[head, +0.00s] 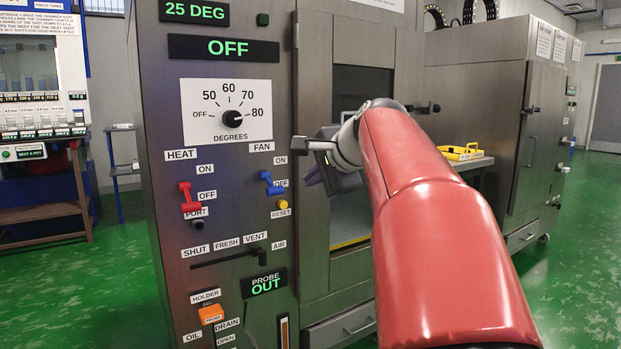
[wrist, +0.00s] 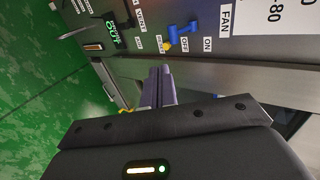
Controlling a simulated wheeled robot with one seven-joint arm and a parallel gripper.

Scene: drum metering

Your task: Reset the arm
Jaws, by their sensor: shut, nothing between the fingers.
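My red arm (head: 420,215) reaches forward from the lower right in the head view. My gripper (head: 311,176) is in front of the grey cabinet, just right of the fan switch. In the wrist view my gripper (wrist: 160,84) shows two purple-grey fingers shut together and empty. They point toward the panel, near the blue fan switch (wrist: 182,31) and the yellow reset button (wrist: 167,46). Whether the fingertips touch the panel I cannot tell. The fan switch (head: 270,183) and reset button (head: 283,204) also show in the head view.
The panel carries a temperature dial (head: 232,118), a red heat switch (head: 189,197), a vent slider (head: 258,255) and an orange probe (head: 211,314). A yellow tray (head: 461,153) lies on a bench behind my arm. Green floor is open at far right.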

